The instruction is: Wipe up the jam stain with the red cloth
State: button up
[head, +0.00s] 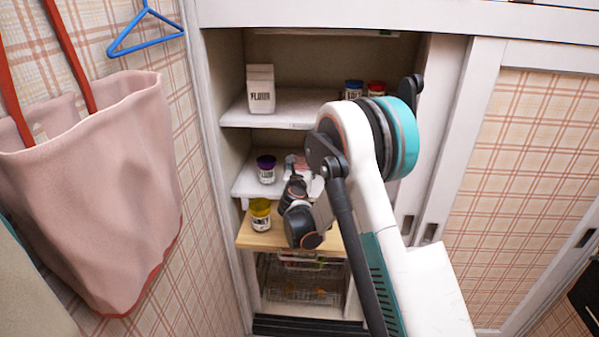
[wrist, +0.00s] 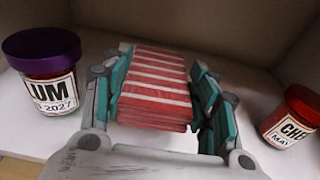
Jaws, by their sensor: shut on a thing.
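My gripper (wrist: 160,90) is shut on the red cloth (wrist: 155,75), a folded red cloth with white stripes, squeezed between its teal fingers in the wrist view. In the head view my gripper (head: 293,172) reaches into the cupboard at the middle white shelf (head: 245,184), and a bit of the cloth shows pale red beyond it. The cloth is at or just above the shelf surface; I cannot tell whether it touches. No jam stain shows in either view; the cloth and gripper cover part of the shelf.
A purple-lidded plum jar (wrist: 45,75) stands left of my gripper and a red-lidded jar (wrist: 292,118) stands right, both close. A yellow-lidded jar (head: 260,213) stands on the wooden shelf below. A flour bag (head: 260,90) stands on the shelf above. Wire baskets (head: 300,283) are at the bottom.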

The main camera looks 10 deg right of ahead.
jog(key=shift+r+p, duration=0.5)
jog(key=shift+r, duration=0.75)
jog(key=shift+s, duration=0.1)
